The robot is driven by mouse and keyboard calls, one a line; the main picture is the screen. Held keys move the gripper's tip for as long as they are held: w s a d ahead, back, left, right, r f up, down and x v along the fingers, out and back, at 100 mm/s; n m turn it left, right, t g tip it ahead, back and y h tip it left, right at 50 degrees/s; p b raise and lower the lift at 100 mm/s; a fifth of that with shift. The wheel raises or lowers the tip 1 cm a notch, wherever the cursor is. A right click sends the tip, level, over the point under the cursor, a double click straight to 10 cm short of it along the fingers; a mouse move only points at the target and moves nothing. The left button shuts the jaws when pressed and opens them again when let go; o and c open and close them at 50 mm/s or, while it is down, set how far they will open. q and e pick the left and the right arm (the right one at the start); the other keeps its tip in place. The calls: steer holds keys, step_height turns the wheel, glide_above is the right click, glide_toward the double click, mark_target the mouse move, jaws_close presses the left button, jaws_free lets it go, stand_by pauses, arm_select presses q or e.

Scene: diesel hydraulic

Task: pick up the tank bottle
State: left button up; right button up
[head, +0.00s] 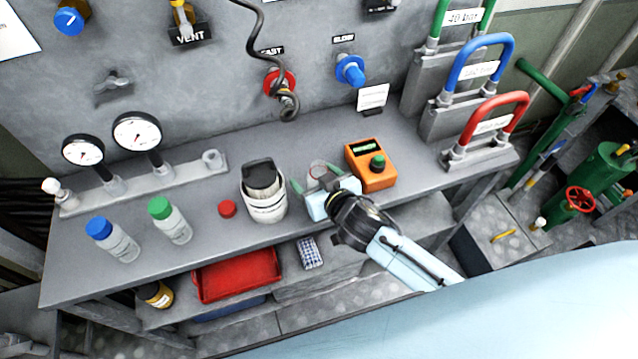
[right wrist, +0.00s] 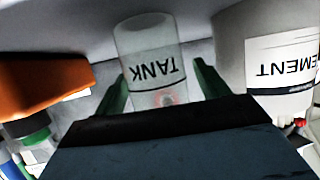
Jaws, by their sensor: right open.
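The tank bottle (right wrist: 150,48) is a small clear container with a black-on-white "TANK" label, upside down in the right wrist view. In the head view the tank bottle (head: 317,171) is mostly hidden behind my right gripper (head: 318,181). My right gripper is open, with its green fingers on either side of the bottle. In the right wrist view the gripper (right wrist: 163,88) faces the bottle, which stands between the fingers. I cannot tell if either finger touches it. My left gripper is not in view.
A white labelled tub (head: 264,205) stands close left of the gripper. An orange device (head: 371,178) stands close right. A red cap (head: 228,208), a green-capped bottle (head: 172,222) and a blue-capped bottle (head: 115,242) are further left on the grey bench (head: 75,267). Gauges stand behind.

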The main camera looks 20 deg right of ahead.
steer(key=c, duration=1.1)
steer(key=shift+r, duration=0.15)
